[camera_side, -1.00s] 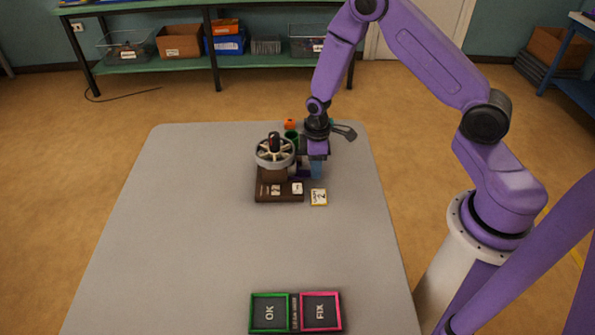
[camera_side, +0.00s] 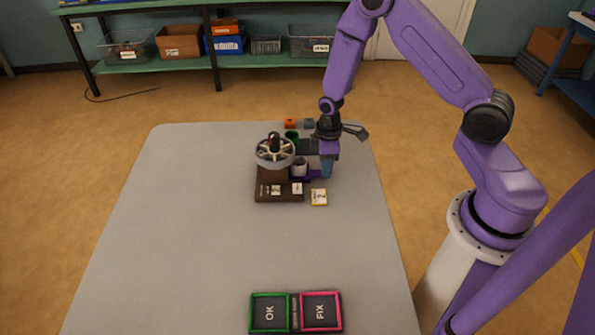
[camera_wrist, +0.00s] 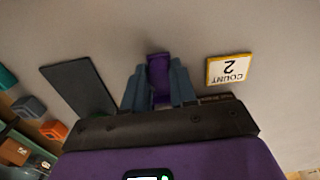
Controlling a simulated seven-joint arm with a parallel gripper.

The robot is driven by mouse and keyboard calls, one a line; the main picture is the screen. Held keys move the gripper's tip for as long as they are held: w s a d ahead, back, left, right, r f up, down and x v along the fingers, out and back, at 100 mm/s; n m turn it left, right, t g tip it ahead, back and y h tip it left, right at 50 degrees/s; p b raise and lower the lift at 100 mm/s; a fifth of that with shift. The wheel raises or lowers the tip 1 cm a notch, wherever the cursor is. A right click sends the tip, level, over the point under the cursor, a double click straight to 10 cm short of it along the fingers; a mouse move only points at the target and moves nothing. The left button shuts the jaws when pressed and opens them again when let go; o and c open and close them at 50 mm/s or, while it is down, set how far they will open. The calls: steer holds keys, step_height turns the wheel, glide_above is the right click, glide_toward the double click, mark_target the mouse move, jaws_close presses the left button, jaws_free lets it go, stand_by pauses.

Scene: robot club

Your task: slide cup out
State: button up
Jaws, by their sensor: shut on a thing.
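The device has a spoked wheel (camera_side: 275,151) on a brown base (camera_side: 270,191). A small light cup-like part (camera_side: 300,166) shows at the wheel's right, with purple around its foot. My gripper (camera_side: 326,170) is low at the right of this part, its blue-grey fingers pointing down. In the wrist view my gripper (camera_wrist: 160,92) is shut on a purple tab (camera_wrist: 159,75), which sticks out between the fingers. The wheel is out of the wrist view. The cup's inside is too small to make out.
A yellow-edged card reading COUNT 2 (camera_side: 318,197) lies near the gripper. A green container (camera_side: 291,136), a dark flat plate (camera_wrist: 80,88) and small orange (camera_side: 290,123) and grey blocks stand behind. Green OK (camera_side: 269,312) and pink FIX (camera_side: 320,312) trays lie in front. The table's left side is clear.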

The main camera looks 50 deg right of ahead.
steer(key=shift+s+d, duration=1.4)
steer(key=o, duration=0.6)
steer(key=shift+r, duration=3)
